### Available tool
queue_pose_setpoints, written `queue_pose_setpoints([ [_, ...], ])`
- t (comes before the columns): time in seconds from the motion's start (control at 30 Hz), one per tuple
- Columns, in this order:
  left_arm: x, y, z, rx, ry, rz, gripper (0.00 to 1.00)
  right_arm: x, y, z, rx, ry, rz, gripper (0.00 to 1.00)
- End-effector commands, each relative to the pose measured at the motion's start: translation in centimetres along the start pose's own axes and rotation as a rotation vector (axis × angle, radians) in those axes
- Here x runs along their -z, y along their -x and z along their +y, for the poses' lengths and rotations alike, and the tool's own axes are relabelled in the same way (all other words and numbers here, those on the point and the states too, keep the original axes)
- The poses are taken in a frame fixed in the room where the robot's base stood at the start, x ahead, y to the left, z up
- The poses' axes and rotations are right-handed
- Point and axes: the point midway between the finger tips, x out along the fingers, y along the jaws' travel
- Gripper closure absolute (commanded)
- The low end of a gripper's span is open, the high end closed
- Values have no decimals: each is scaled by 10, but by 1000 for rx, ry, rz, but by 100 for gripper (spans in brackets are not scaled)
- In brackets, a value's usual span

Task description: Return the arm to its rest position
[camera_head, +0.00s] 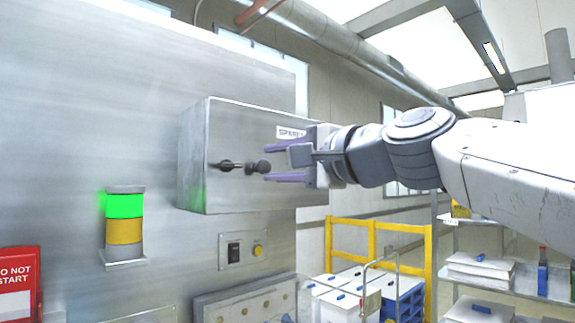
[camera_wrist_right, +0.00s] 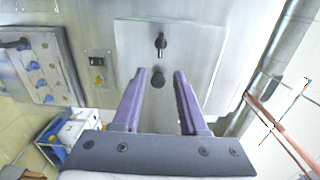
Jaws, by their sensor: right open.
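My right gripper (camera_head: 284,162) is open, with its two purple fingers pointing left at a grey metal box (camera_head: 225,190) on the steel wall. A dark handle (camera_head: 240,167) with a round knob sticks out of the box's front, and the knob's end lies close to the fingertips. In the right wrist view my gripper (camera_wrist_right: 160,72) shows its fingers spread, with the handle (camera_wrist_right: 160,42) beyond and between them. Nothing is held in the fingers. My right arm reaches in from the right, raised and stretched out. My left gripper is not in view.
A green-lit signal lamp (camera_head: 125,207) and a small switch plate (camera_head: 243,249) are on the steel wall. A red sign (camera_head: 18,285) is at the lower left. A yellow frame (camera_head: 379,226), blue crates (camera_head: 407,298) and a shelf (camera_head: 520,291) stand below my arm.

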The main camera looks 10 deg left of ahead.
Motion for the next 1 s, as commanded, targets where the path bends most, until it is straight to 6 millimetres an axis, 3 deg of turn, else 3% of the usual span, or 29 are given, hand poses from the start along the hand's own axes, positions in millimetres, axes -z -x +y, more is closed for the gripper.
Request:
queue_pose_setpoints([
  [0.27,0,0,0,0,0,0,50,2,-1,2,-4,3,3,57],
  [0.37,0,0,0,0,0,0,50,13,-4,21,-45,27,28,57],
  [0.47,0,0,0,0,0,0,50,39,-8,65,-141,82,80,57],
  [0.67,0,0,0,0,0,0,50,105,10,199,-452,257,177,57],
  [0.8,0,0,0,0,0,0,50,139,48,294,-689,379,185,57],
  [1.0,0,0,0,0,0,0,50,160,128,418,-1020,530,91,57],
])
